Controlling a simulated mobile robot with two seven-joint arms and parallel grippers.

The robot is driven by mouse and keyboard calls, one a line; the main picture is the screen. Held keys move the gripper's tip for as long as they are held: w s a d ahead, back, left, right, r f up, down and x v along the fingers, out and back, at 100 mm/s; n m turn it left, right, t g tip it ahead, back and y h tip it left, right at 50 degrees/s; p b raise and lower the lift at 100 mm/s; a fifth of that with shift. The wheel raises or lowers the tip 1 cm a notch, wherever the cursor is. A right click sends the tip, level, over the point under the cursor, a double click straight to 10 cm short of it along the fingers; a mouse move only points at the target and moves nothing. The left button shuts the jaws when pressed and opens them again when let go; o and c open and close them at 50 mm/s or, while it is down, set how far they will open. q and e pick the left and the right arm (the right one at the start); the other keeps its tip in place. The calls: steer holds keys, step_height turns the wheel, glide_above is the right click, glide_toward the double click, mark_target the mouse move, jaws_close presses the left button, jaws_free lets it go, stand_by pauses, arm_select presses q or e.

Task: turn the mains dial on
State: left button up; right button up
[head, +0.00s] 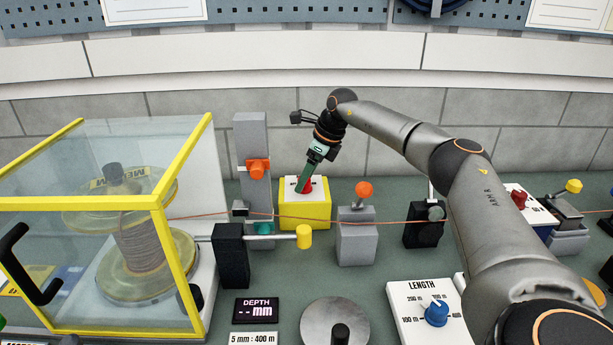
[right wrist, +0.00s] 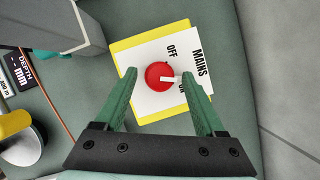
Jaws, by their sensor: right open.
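The mains dial is a red round knob (right wrist: 158,76) with a white pointer, on a white plate marked MAINS and OFF. The plate tops a yellow box (head: 304,213) near the back wall. In the right wrist view the pointer points right, away from OFF and nearer a second label partly hidden by a finger. In the head view the red knob (head: 307,186) is partly covered by my right gripper (head: 302,184). That gripper (right wrist: 160,74) is open, its green fingers on either side of the knob with gaps showing. My left gripper is not in view.
A yellow-framed clear enclosure (head: 158,203) with a spool stands at left. A thin copper-coloured wire runs across the bench in front of the yellow box. A grey post (head: 252,145) and a grey block with an orange ball (head: 364,189) flank the box. A LENGTH dial (head: 436,313) is at front.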

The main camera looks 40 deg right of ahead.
jaws_close()
stand_by(0.6)
